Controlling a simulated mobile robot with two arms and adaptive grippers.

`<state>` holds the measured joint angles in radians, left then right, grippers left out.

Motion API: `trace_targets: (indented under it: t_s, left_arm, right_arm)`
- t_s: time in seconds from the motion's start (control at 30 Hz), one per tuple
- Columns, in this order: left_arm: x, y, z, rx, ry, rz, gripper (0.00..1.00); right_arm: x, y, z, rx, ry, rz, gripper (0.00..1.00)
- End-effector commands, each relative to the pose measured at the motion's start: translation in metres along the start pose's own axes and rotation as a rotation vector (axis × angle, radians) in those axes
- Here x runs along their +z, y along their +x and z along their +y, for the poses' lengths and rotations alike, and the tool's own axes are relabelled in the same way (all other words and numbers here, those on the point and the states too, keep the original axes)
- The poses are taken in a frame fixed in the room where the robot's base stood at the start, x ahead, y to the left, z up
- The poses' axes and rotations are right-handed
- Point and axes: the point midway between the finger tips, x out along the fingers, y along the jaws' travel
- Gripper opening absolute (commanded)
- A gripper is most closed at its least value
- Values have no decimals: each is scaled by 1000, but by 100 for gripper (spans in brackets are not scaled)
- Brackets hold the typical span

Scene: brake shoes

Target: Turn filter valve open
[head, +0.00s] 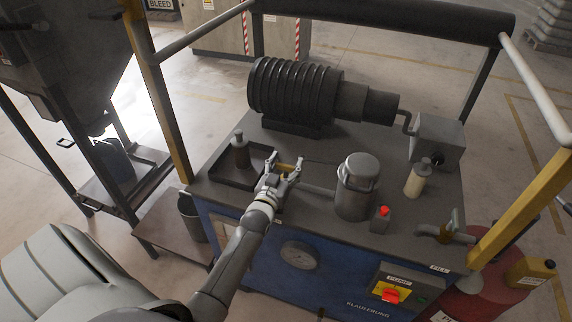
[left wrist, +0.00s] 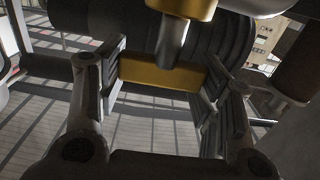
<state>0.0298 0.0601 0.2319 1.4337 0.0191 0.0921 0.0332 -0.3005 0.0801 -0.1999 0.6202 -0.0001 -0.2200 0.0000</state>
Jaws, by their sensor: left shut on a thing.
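My left gripper (head: 285,168) is at the filter valve on top of the blue machine bench. The valve's yellow handle (head: 290,166) shows between the fingers. In the left wrist view, the handle (left wrist: 160,73) is a flat yellow bar lying crosswise between the two ribbed finger pads of my left gripper (left wrist: 166,80). The gripper is shut on it. A grey stem (left wrist: 171,42) meets the bar, with a brass-coloured body (left wrist: 183,8) at the top edge. The fingers hide part of the valve in the head view. My right gripper is not in view.
A metal filter canister (head: 357,188) stands right of the valve, joined by a pipe. A dark bottle (head: 240,153) stands in a tray at left. A large ribbed black motor (head: 295,90) lies behind. A red button box (head: 381,217) and a pale bottle (head: 417,180) stand at right.

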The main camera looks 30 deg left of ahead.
Motion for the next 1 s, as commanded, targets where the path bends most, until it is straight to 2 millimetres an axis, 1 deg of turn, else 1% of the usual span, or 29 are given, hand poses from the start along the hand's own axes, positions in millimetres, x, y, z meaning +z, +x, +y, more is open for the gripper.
trace_targets:
  t_s: [0.53, 0.57, 0.7, 0.73, 1.0]
  left_arm:
    - [-2, 1, 0, -16, 2, 5, 36]
    - [-2, 1, 0, -16, 2, 5, 62]
    - [-2, 1, 0, -16, 1, 4, 80]
    - [-2, 0, 0, -16, 1, 4, 82]
    - [-1, 0, 0, -15, 1, 2, 82]
  right_arm:
    - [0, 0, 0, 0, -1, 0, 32]
    - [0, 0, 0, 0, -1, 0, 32]
    - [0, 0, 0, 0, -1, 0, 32]
    - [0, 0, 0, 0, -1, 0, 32]
    - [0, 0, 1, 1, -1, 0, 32]
